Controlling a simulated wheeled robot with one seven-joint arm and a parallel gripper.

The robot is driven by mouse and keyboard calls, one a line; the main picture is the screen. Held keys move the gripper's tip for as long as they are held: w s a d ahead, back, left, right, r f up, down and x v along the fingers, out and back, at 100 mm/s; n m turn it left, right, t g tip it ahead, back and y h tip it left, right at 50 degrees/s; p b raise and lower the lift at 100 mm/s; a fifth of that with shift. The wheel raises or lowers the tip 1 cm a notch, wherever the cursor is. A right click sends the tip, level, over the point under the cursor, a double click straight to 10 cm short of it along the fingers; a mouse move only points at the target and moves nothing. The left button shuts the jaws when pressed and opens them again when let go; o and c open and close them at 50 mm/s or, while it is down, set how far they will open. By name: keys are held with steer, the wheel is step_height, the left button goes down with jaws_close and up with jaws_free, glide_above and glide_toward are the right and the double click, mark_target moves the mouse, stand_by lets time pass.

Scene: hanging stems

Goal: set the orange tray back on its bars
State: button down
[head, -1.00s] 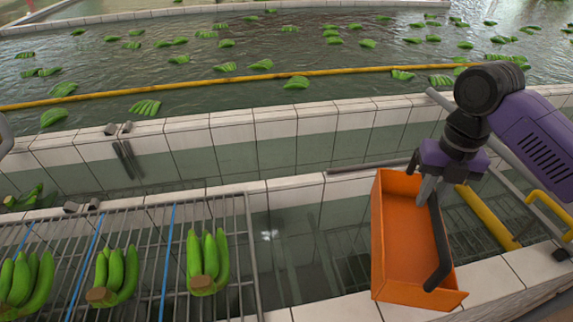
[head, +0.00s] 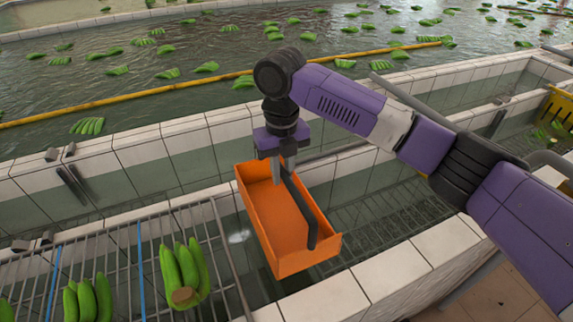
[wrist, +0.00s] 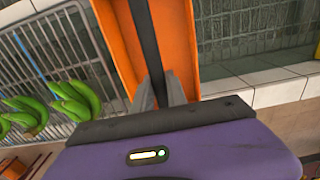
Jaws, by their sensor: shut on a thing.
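The orange tray (head: 270,216) hangs from my gripper (head: 277,172) in the head view, above the water trough and right of the grey bar rack (head: 225,265). A dark handle bar (head: 300,212) runs along the tray's length. My gripper is shut on this dark bar, with its fingers reaching down into the tray's far end. In the wrist view the fingers (wrist: 160,92) close around the dark bar (wrist: 146,40), with the orange tray (wrist: 182,45) on both sides of it. The tray looks slightly tilted. Its underside is hidden.
Green banana clusters (head: 183,272) lie on the rack at left. A tiled wall (head: 150,150) stands behind the tray, and a tiled ledge (head: 370,290) is in front. A yellow crate (head: 560,112) is at far right.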

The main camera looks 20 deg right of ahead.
mark_target(283, 218)
steer(key=shift+f+b, duration=6.15)
steer(key=shift+f, duration=4.45)
steer(key=c, duration=1.3)
jaws_free()
steer(key=shift+o, duration=0.2)
